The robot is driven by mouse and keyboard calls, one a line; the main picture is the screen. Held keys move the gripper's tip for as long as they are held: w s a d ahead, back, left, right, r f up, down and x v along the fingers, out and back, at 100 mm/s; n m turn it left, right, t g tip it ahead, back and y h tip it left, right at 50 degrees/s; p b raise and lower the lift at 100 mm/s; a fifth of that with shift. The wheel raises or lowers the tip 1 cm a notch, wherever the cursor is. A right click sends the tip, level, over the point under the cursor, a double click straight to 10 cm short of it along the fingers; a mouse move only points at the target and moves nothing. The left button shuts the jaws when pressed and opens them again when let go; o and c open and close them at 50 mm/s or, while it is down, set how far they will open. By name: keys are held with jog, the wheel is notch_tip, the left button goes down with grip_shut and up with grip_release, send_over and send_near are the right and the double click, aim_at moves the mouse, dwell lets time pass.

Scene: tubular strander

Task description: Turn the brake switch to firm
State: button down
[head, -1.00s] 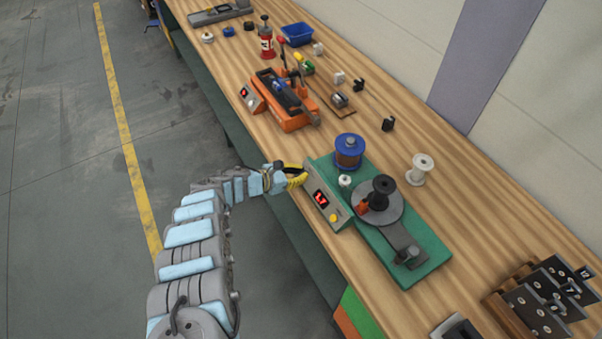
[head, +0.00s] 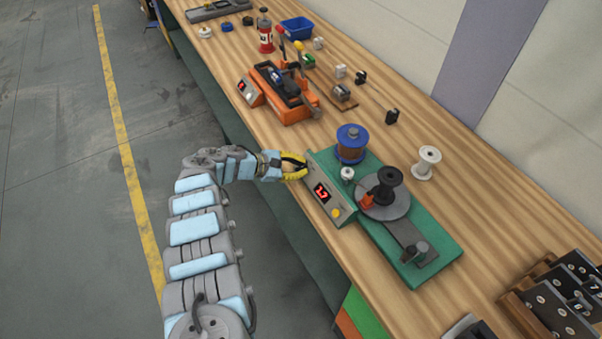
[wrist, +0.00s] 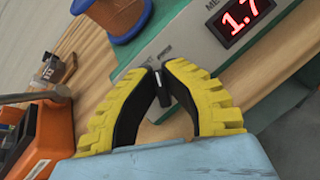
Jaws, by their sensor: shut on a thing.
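The brake switch (wrist: 163,94) is a small dark lever at the near left end of the green machine's sloped grey control panel (head: 346,211). In the wrist view my gripper (wrist: 160,74) has its yellow-and-black fingers closed together on the lever, which shows between and just below the tips. Small lettering (wrist: 165,50) beside it is too blurred to read surely. In the head view my gripper (head: 304,168) is at the panel's left end and hides the switch. Which setting the lever points to cannot be told.
The panel's red display (head: 322,193) reads 1.7, with a yellow button (head: 337,212) beside it. A blue-flanged copper spool (head: 351,144) and a black spool (head: 390,184) stand on the green base (head: 440,255). An orange machine (head: 290,110) stands farther up the bench.

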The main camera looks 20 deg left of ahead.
jog(key=shift+f+m+g+b, duration=0.15)
jog(key=shift+m+g+b, duration=0.2)
jog(key=shift+m+b, duration=0.6)
jog(key=shift+f+m+g+b, duration=0.15)
jog(key=shift+m+g+b, duration=0.2)
jog(key=shift+m+b, duration=0.55)
jog(key=shift+s+r, duration=0.1)
jog(key=c, duration=1.1)
grip_release()
jog(key=shift+d, duration=0.1)
jog(key=shift+c, duration=0.2)
jog(key=shift+r, duration=0.15)
jog(key=v, duration=1.2)
jog(key=shift+f, duration=0.2)
